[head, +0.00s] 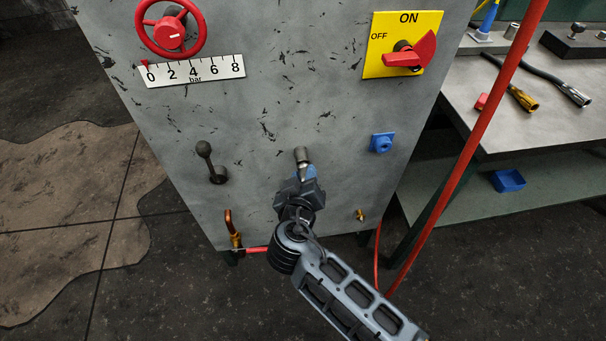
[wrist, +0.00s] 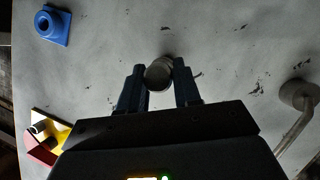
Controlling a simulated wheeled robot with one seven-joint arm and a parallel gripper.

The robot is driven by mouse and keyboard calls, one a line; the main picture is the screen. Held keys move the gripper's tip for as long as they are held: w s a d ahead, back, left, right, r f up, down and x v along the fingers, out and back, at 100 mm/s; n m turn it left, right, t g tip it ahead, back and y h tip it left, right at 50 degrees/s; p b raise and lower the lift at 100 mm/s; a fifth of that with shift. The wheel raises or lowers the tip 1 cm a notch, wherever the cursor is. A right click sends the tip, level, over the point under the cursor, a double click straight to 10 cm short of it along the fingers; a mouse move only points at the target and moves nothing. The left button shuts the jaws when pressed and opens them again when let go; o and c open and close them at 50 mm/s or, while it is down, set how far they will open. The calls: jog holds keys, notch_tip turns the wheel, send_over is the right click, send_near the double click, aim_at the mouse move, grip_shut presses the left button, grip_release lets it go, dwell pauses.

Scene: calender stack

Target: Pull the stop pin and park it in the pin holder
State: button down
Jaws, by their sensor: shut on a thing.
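The stop pin, a short grey metal cylinder (head: 302,155), shows just beyond my gripper (head: 303,174) at the lower middle of the grey panel. In the wrist view the round pin (wrist: 158,74) sits between the two dark fingers of my gripper (wrist: 159,84), which are shut on it. I cannot tell whether the pin is still seated in the panel, as its far end is not clear. A blue square block with a round socket, seemingly the pin holder (head: 382,143), is fixed to the panel right of my gripper. It shows empty at upper left in the wrist view (wrist: 54,25).
A black lever (head: 211,163) sticks out of the panel to the left. A red handwheel (head: 170,30), a bar scale (head: 194,70) and a yellow switch plate with red knob (head: 405,45) are higher up. A red pole (head: 470,145) slants past at right, before a bench (head: 545,130).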

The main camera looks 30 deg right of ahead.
jog(key=shift+s+a, duration=0.25)
jog(key=shift+s, duration=0.6)
jog(key=shift+s+a, duration=0.25)
jog(key=shift+s, duration=0.55)
jog(key=shift+s+a, duration=0.25)
jog(key=shift+s, duration=0.6)
